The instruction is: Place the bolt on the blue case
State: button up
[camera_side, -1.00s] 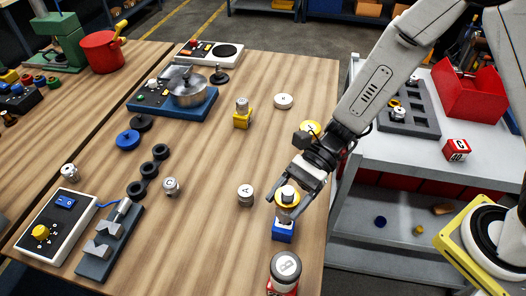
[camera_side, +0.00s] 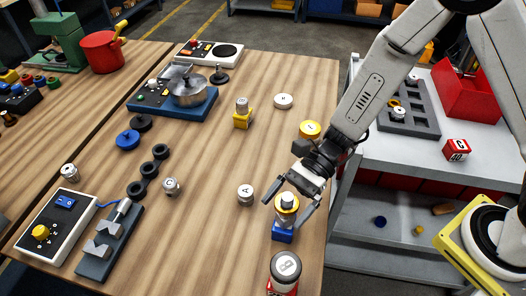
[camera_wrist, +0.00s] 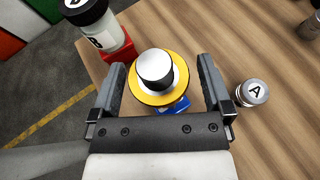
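A blue case (camera_side: 283,233) stands near the right front edge of the wooden table. A bolt-like silver piece (camera_side: 287,199) with a round yellow flange sits upright on top of it. In the wrist view the piece (camera_wrist: 155,72) shows a white top, a grey side and the yellow flange, with a bit of the blue case (camera_wrist: 177,106) under it. My gripper (camera_side: 287,212) is open, its fingers on either side of the piece. In the wrist view the gripper (camera_wrist: 164,75) shows gaps between both fingers and the flange.
A black-topped can marked B (camera_side: 285,270) on a red base stands close in front. A silver cylinder marked A (camera_side: 245,195) stands to the left. Bare wood lies left of cylinder A.

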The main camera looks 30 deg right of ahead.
jog(key=shift+r, duration=0.2)
jog(key=v, duration=1.2)
jog(key=shift+f, duration=0.1)
dwell(0.5)
jog(key=s+d+f+n+h, duration=0.2)
jog(key=s+d+n+h, duration=0.3)
jog(key=d+n+h, duration=0.25)
jog(key=w+d+r+n+t+h, duration=0.1)
jog(key=w+d+n+t+h, duration=0.1)
jog(key=d+n+t+h, duration=0.3)
jog(key=shift+d+r+n+t, duration=0.45)
jog(key=shift+d+n, duration=0.5)
jog(key=shift+n, duration=0.3)
jog(key=shift+w+h, duration=0.1)
jog(key=shift+h, duration=0.15)
